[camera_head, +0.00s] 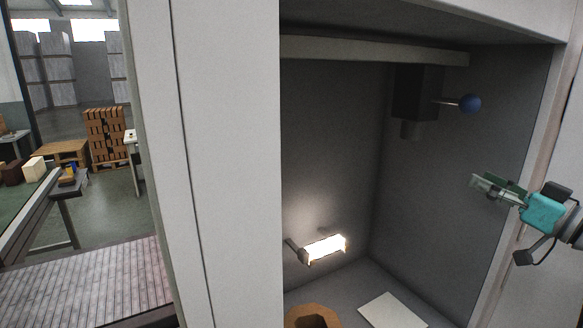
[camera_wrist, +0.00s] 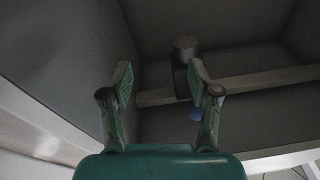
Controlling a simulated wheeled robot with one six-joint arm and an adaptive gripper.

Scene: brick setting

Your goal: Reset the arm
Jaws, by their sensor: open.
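My gripper (camera_head: 494,188) is teal and enters the grey cabinet from the right side of the head view. Its jaws are open and nothing is between them. In the wrist view the two green fingers of my gripper (camera_wrist: 160,85) stand apart. Inside the cabinet, a dark machine head (camera_head: 416,94) hangs from the upper wall. A lever with a blue ball knob (camera_head: 470,103) sticks out from it, above my gripper and apart from it. In the wrist view the blue knob (camera_wrist: 196,114) shows beside the right finger, partly hidden.
A lit lamp (camera_head: 325,249) is low on the cabinet's inner wall. A white plate (camera_head: 393,311) and a brown ring-shaped thing (camera_head: 313,317) lie on the cabinet floor. The cabinet's right frame edge (camera_head: 528,200) is close to my arm. Open space lies left of my gripper.

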